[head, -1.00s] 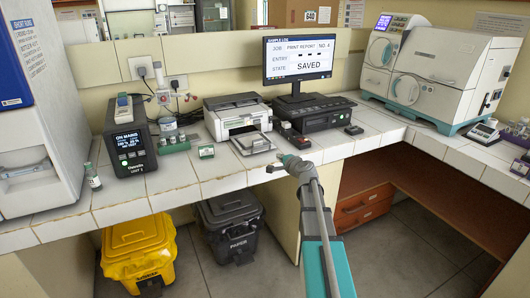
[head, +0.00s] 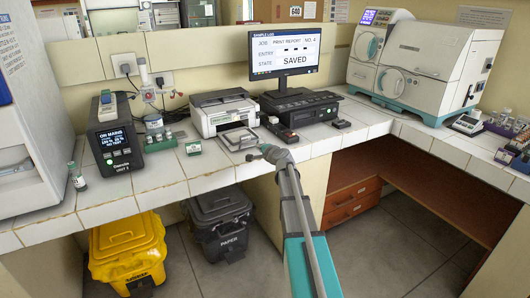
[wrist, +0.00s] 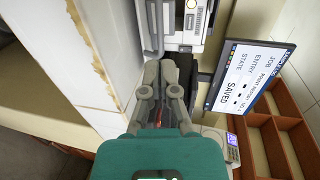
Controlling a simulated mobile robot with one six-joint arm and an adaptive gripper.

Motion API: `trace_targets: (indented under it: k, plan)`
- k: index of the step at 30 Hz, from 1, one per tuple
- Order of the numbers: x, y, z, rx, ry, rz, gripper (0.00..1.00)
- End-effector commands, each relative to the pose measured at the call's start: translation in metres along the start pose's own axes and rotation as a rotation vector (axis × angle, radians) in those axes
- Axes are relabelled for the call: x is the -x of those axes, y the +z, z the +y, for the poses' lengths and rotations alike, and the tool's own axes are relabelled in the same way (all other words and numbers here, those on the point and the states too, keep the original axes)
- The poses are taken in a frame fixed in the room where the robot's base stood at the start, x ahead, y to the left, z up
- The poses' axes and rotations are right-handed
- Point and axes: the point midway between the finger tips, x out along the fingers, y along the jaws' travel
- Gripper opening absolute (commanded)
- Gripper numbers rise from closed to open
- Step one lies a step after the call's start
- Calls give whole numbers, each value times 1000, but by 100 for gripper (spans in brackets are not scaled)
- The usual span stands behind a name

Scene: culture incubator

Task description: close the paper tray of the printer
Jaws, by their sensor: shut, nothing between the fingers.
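The white printer (head: 224,105) stands on the tiled bench, left of the monitor. Its paper tray (head: 240,139) sticks out of the front toward the bench edge, so it is open. The tray's grey frame also shows in the wrist view (wrist: 148,38), with part of the printer (wrist: 186,35) right of it. My gripper (head: 251,157) is at the front edge of the bench, just in front of the tray. In the wrist view my gripper (wrist: 160,68) is shut and empty, its fingertips close below the tray's outer end. I cannot tell whether they touch it.
A black device (head: 302,108) under the monitor (head: 285,52) stands right of the printer. Yellow (head: 128,250) and black (head: 222,222) bins stand below the bench.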

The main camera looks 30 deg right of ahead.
Motion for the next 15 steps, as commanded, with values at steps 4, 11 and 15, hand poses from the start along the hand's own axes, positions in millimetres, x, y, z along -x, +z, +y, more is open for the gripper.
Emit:
trace_targets:
  k: [4,11,15]
  plan:
    - [-28,0,1,0,0,-2,0]
    - [-56,0,1,0,0,-1,0]
    - [-66,1,0,1,0,-2,0]
